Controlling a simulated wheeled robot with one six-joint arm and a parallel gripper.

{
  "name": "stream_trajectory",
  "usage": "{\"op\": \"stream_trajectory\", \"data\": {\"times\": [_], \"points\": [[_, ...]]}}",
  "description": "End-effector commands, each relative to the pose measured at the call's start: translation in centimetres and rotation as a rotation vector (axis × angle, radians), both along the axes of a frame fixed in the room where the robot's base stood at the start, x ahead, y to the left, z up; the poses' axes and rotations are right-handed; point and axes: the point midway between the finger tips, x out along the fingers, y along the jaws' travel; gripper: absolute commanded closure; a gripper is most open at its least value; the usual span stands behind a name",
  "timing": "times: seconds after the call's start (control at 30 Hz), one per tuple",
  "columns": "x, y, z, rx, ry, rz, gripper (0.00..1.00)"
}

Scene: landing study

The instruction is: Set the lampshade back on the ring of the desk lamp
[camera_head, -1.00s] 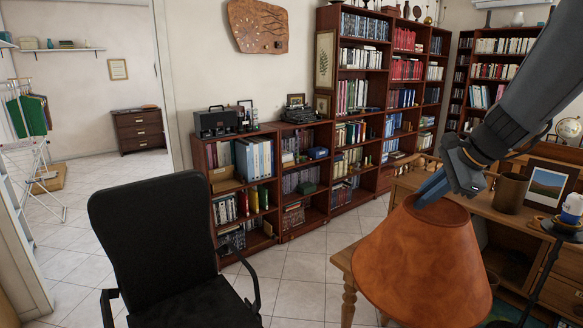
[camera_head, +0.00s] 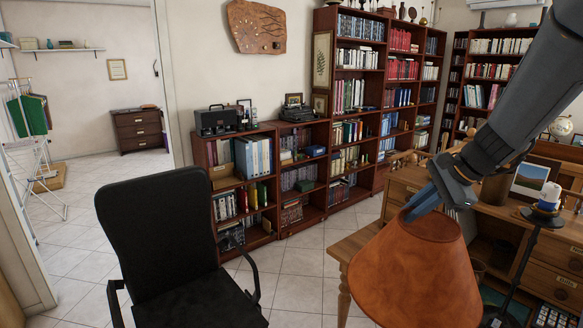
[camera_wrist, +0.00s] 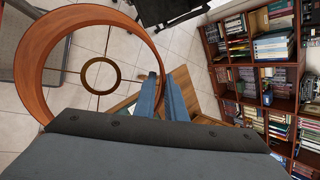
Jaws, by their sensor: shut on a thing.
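The orange-brown lampshade (camera_head: 418,272), a tapered cone, hangs in the air at the lower right of the head view, wide end down and cut off by the frame edge. My gripper (camera_head: 422,200) comes down from the upper right and is shut at the shade's narrow top rim. In the wrist view the shade's curved rim (camera_wrist: 33,75) shows beside my gripper (camera_wrist: 162,92), with a small dark ring (camera_wrist: 118,74) inside it. A dark stand (camera_head: 522,262) at the right has a round disc and a white-and-blue piece on top. I cannot tell whether it is the desk lamp.
A wooden desk (camera_head: 352,243) with a framed picture (camera_head: 531,178) stands at the right, partly behind the shade and arm. A black office chair (camera_head: 160,235) stands in front at left. Bookcases (camera_head: 300,175) line the wall. Tiled floor (camera_head: 305,265) is open between chair and desk.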

Motion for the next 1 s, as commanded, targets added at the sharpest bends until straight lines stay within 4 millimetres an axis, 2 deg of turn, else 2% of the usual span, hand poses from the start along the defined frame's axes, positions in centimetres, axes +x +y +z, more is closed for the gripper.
{"op": "stream_trajectory", "data": {"times": [0.17, 0.47, 0.7, 1.0], "points": [[0.2, 1.1, -4.1, 0.004, 0.006, 0.160, 1.00], [-0.9, 4.4, -13.8, 0.007, 0.008, 0.582, 1.00], [-3.2, 7.4, -21.9, 0.006, 0.006, 0.950, 1.00], [-7.0, 10.2, -29.5, 0.003, 0.004, 1.304, 1.00]]}}
